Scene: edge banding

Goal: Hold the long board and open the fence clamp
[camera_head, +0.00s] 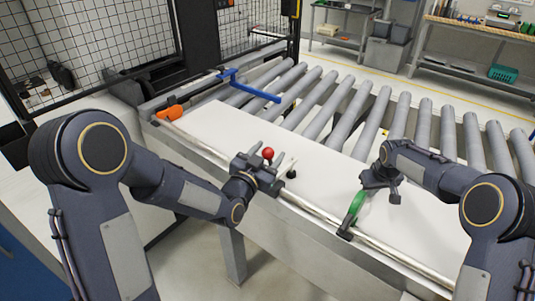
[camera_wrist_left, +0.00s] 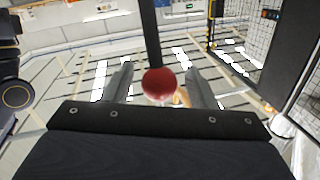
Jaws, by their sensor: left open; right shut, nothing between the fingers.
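The long white board (camera_head: 310,165) lies flat on the roller conveyor along the front rail. A red ball knob (camera_head: 268,153) shows at the board's front edge. My left gripper (camera_head: 272,167) is open at the knob. In the left wrist view the red knob (camera_wrist_left: 159,84) on a dark rod appears between the open fingers; I cannot tell whether they touch it. A green curved handle (camera_head: 355,206) stands at the front rail. My right gripper (camera_head: 381,190) is shut and empty above the board, just right of this handle. I cannot tell which of these parts belongs to the fence clamp.
An orange part (camera_head: 170,112) and a blue bar (camera_head: 250,88) sit at the conveyor's left end. Grey rollers (camera_head: 345,105) extend behind the board. A mesh fence (camera_head: 90,45) stands at the left. Shelves (camera_head: 470,50) stand at the back, beyond open floor.

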